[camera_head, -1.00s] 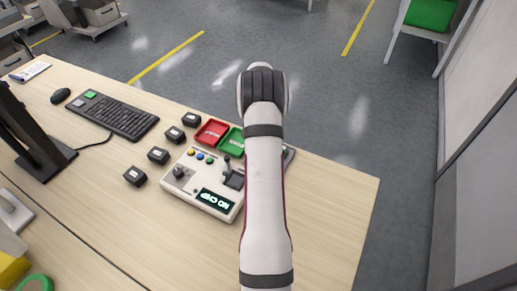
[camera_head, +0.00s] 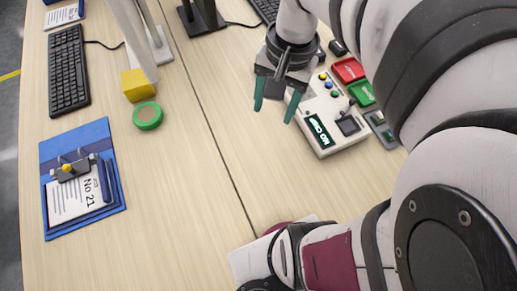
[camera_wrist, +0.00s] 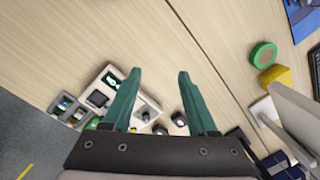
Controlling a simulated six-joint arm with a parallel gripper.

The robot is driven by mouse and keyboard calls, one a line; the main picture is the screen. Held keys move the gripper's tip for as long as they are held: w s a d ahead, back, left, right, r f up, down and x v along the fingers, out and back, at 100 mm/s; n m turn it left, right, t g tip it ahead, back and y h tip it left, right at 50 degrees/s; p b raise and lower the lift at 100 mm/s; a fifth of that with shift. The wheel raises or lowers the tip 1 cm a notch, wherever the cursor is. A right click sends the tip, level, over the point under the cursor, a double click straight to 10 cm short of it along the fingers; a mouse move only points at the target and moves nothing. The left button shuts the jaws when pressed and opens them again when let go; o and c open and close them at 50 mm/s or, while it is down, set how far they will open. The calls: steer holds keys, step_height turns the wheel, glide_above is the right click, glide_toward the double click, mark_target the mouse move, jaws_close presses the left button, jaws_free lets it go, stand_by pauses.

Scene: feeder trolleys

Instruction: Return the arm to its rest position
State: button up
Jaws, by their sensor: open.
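My gripper (camera_head: 275,100) shows in the head view at the top middle, above the desk and just left of the white control box (camera_head: 326,120). Its two teal fingers are apart with nothing between them. In the wrist view my gripper (camera_wrist: 155,88) is also open and empty, with bare desk between and beyond the fingertips. The control box (camera_wrist: 115,80) lies partly behind the left finger there. My arm links cover much of the right side of the head view.
A red tray (camera_head: 348,70) and a green tray (camera_head: 361,93) stand beside the box. A monitor stand (camera_head: 150,45), yellow block (camera_head: 138,85), green tape roll (camera_head: 147,116), keyboard (camera_head: 68,72) and blue binder (camera_head: 112,160) are on the left. The desk's middle is clear.

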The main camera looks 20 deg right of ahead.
steer(key=s+a+f+n, duration=0.3)
steer(key=s+a, duration=0.6)
steer(key=s, duration=0.2)
steer(key=shift+s+a+n+y, duration=0.2)
steer(key=shift+n+y, duration=0.1)
steer(key=shift+n, duration=0.1)
